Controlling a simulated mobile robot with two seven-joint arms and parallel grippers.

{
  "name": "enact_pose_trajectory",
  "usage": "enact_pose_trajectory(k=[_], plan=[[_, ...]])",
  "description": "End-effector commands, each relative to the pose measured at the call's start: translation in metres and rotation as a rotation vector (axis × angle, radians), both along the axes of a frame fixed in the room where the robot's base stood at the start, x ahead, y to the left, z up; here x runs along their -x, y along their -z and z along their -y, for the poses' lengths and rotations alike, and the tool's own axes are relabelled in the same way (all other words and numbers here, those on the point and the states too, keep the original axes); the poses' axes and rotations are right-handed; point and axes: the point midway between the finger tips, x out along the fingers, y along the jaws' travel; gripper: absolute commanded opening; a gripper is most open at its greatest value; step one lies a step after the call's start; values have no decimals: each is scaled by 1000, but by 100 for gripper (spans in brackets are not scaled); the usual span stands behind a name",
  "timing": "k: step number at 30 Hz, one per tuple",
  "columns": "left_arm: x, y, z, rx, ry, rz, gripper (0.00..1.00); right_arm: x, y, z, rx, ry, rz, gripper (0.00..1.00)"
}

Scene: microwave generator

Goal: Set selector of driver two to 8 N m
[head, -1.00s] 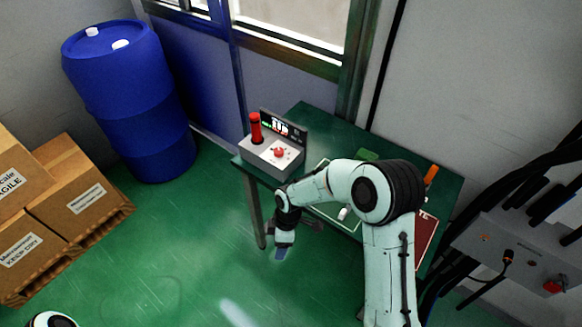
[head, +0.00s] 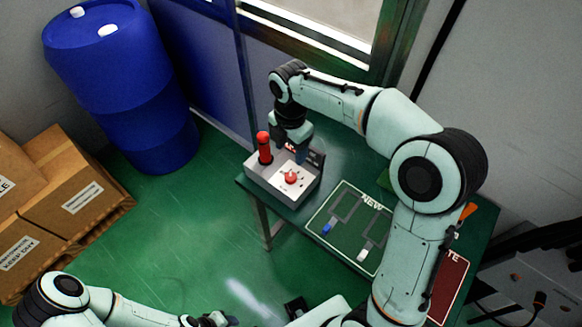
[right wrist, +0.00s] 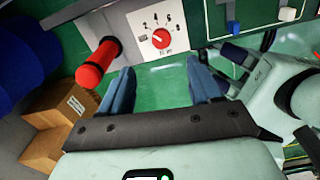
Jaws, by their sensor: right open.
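The grey driver box (head: 265,180) stands on the green table's left end. Its red selector knob (head: 291,177) sits on a white dial, which shows marks 2, 4, 6, 8 and N m in the right wrist view (right wrist: 160,38). I cannot tell its setting for sure. A red-handled driver (head: 264,148) stands upright in the box beside the dial. My right gripper (head: 293,138) is above the box's back, partly hiding the display; its open, empty fingers (right wrist: 163,88) show apart from the knob. My left arm shows along the bottom; its gripper is unclear.
A green mat marked NEW (head: 345,215) with a blue and a white piece lies right of the box. A red mat (head: 448,285) and an orange handle (head: 468,212) are further right. A blue barrel (head: 120,90) and cartons (head: 75,190) stand left. Floor is open in front.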

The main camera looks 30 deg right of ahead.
Motion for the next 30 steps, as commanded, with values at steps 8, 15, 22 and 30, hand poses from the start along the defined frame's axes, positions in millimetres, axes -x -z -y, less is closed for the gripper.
enact_pose_trajectory(k=[8,15,22,30], plan=[[8,12,0,0,0,-10,43,2,62,0,0,1,-7,63],[11,17,0,0,0,-12,43,1,103,0,0,1,-5,63],[12,18,0,0,0,-13,43,1,119,0,0,1,-2,63],[12,18,0,0,0,-13,43,1,120,0,-1,1,-1,63]])
